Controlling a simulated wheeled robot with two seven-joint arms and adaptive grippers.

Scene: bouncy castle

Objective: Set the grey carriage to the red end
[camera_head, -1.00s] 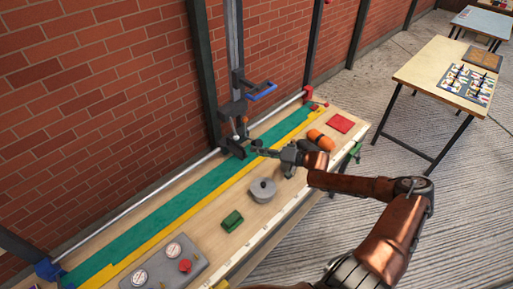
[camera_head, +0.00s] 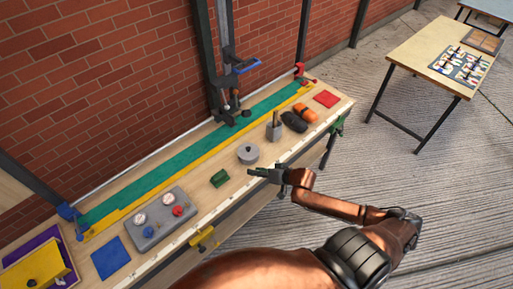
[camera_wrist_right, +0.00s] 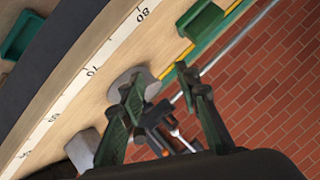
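The grey carriage (camera_head: 232,113) sits on the long rail behind the green strip, at the foot of the dark upright post. It is nearer the red end (camera_head: 299,70) than the blue end (camera_head: 68,210), with a clear gap to the red end. My right gripper (camera_head: 254,171) is over the front of the bench, near the grey round lidded thing and well apart from the carriage. In the right wrist view its two fingers (camera_wrist_right: 160,78) are spread, with nothing clearly held between them. My left gripper is not in view.
On the bench are a green block (camera_head: 220,178), a grey round thing (camera_head: 248,153), a grey block (camera_head: 274,131), dark and orange rolls (camera_head: 294,121) and a gauge panel (camera_head: 160,219). A blue-handled clamp (camera_head: 245,66) is on the post. A side table (camera_head: 432,48) stands right.

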